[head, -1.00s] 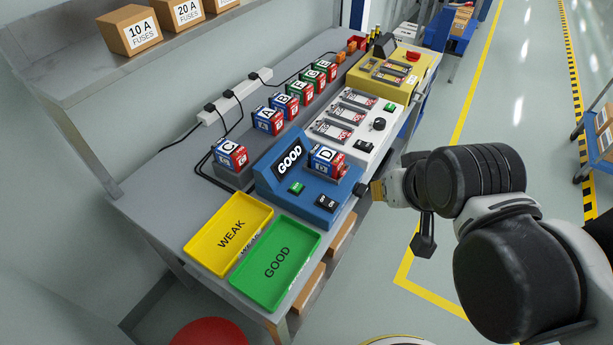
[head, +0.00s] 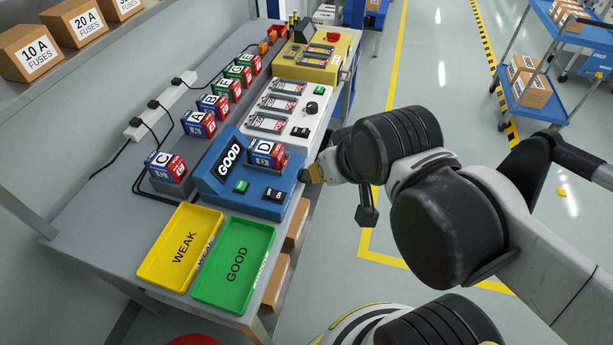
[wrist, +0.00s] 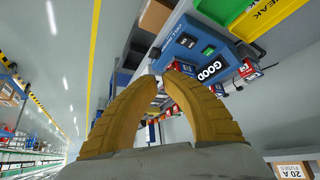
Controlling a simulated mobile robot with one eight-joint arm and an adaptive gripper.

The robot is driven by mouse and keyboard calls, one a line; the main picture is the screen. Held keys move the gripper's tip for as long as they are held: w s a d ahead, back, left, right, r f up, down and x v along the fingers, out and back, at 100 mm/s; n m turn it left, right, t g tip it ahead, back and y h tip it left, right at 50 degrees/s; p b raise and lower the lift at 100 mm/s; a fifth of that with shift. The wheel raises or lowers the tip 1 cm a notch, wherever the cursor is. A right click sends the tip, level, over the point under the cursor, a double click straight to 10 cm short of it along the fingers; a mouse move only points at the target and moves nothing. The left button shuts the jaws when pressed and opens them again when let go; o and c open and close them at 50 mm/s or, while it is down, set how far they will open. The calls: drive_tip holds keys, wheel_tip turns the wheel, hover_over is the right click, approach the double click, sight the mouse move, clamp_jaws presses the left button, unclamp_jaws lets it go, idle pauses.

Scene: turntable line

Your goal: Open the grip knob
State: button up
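A small black knob (head: 312,107) sits on top of the white unit (head: 300,139) on the bench, in the head view. It is the only round knob I can make out. My gripper (head: 316,174) is beside the bench's right edge, just right of the blue tester and below the knob in the picture, apart from it. In the wrist view my gripper (wrist: 161,76) shows two curved yellow fingers. Their tips are close together with a narrow gap, and nothing is held between them. I cannot pick out the knob in the wrist view.
The blue tester (head: 210,185) reads GOOD and holds block D (head: 265,154). Yellow WEAK (head: 160,268) and green GOOD (head: 215,284) trays are in front. Several lettered blocks line the back. A yellow machine (head: 315,72) stands farther along. The floor right of the bench is open.

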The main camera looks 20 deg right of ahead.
drive_tip(key=o, duration=0.5)
drive_tip(key=shift+w, duration=0.1)
drive_tip(key=o, duration=0.5)
drive_tip(key=shift+w+d+r, duration=0.1)
drive_tip(key=shift+w+r, duration=0.05)
drive_tip(key=shift+w, duration=0.15)
drive_tip(key=n+g+y+p, duration=0.4)
drive_tip(key=n, duration=0.6)
hover_over(307, 175)
drive_tip(key=s+d, duration=0.2)
drive_tip(key=d, duration=0.1)
wheel_tip(307, 175, down, 12)
drive_tip(key=shift+h, duration=0.3)
drive_tip(key=b+x, duration=0.1)
drive_tip(key=x, duration=0.2)
drive_tip(key=b+x, duration=0.1)
drive_tip(key=x, duration=0.2)
drive_tip(key=b+x, duration=0.1)
drive_tip(key=x, duration=0.3)
drive_tip(key=shift+s+b, duration=0.25)
drive_tip(key=shift+b, duration=0.15)
drive_tip(key=c, duration=1.2)
